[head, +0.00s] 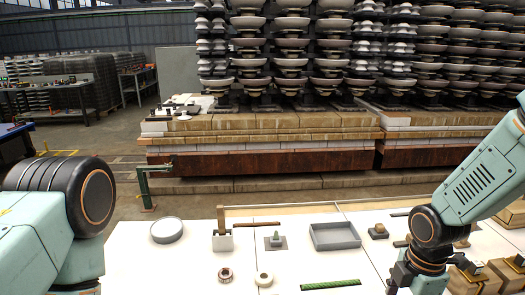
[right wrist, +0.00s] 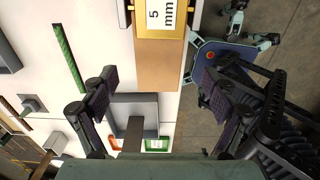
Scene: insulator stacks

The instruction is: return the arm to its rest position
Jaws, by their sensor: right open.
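My right arm (head: 478,185) comes in from the right in the head view, over the right end of the white table. Its gripper is mostly cut off at the bottom edge there. In the right wrist view my right gripper (right wrist: 160,80) is open, its two dark fingers wide apart with nothing between the pads.
The white table (head: 130,260) holds a round grey dish (head: 167,230), a hammer-like tool (head: 222,235), a grey tray (head: 335,236), two rings and a green strip (head: 330,285). Brown boxes (head: 470,280) stand near my right arm.

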